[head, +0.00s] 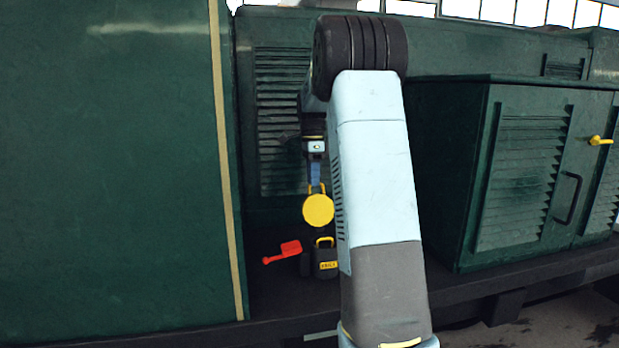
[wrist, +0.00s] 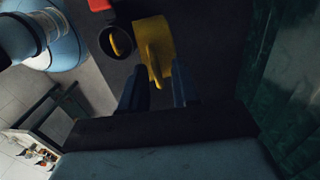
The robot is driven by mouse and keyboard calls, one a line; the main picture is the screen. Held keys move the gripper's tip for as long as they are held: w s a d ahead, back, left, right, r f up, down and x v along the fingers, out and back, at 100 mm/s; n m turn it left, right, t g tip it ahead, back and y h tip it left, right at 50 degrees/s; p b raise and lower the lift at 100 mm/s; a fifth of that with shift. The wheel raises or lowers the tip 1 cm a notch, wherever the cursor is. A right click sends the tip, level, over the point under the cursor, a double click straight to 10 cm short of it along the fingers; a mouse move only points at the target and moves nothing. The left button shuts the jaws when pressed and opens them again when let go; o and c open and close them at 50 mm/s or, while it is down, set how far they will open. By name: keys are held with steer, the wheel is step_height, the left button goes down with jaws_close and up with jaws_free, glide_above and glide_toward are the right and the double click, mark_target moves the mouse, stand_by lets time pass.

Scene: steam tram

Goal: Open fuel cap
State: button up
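The yellow round fuel cap (head: 318,210) shows its flat disc toward the head camera, with a small yellow loop handle on its top edge. It stands above a black filler body (head: 326,256) with a yellow label and a yellow loop. My gripper (head: 316,180) points down at the cap's handle. In the wrist view the yellow cap (wrist: 152,35) lies just beyond my gripper (wrist: 160,88). Its handle reaches between the two spread fingers, with a gap visible. Beside it is a round black opening (wrist: 117,42) with a yellow curved piece in it. Any finger contact is unclear.
A red lever (head: 283,252) sits left of the filler. A green panel (head: 120,170) rises close on the left, and a green cabinet (head: 520,170) with a yellow latch (head: 600,141) stands right. A louvred wall (head: 280,120) is behind. My arm hides part of the middle.

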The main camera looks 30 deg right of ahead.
jaws_close()
steer(key=shift+r, duration=0.1)
steer(key=shift+r, duration=0.1)
stand_by(1.0)
